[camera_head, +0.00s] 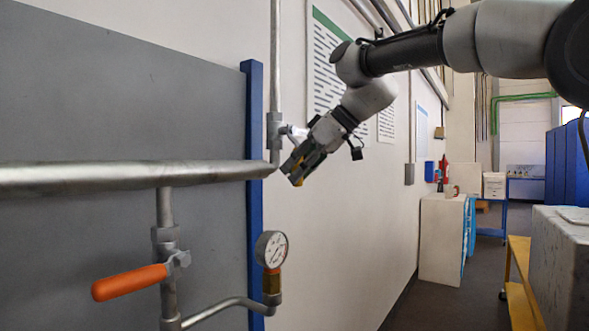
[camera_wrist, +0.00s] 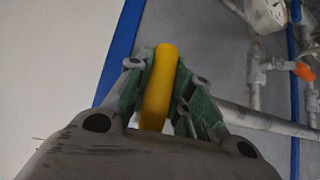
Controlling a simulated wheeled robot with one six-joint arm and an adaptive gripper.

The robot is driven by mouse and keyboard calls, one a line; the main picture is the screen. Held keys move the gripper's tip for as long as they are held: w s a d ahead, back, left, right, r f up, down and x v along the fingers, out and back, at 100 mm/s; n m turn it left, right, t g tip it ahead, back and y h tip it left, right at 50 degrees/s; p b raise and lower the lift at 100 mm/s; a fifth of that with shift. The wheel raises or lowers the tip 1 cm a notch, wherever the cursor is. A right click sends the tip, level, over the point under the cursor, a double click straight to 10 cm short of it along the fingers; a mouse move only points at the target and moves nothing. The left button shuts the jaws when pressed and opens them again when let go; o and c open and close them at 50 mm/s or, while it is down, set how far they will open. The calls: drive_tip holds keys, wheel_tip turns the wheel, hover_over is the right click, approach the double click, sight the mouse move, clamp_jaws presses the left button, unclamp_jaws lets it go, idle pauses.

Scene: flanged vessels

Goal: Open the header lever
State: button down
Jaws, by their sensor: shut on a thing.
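A yellow lever (camera_wrist: 160,88) lies between the green fingers of my gripper (camera_wrist: 155,92) in the wrist view, with the fingers closed on both sides of it. In the head view my gripper (camera_head: 299,168) is at the right end of the horizontal pipe, beside the valve (camera_head: 275,130) on the vertical pipe. Only a small yellow part of the lever (camera_head: 297,181) shows there, at the fingertips. The gripper hides most of the lever and its joint to the valve.
An orange lever (camera_head: 130,283) sits on a lower valve, left of a round gauge (camera_head: 271,249). The horizontal pipe (camera_head: 130,175) and a blue post (camera_head: 255,220) stand close to my gripper. The wall is behind; open floor (camera_head: 440,300) lies to the right.

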drive_tip(key=shift+w+d, duration=0.1)
drive_tip(key=shift+w, duration=0.05)
idle(0.4)
drive_tip(key=c, duration=1.3)
unclamp_jaws()
drive_tip(key=shift+f, duration=0.1)
drive_tip(key=shift+o, duration=0.2)
drive_tip(key=v, duration=1.2)
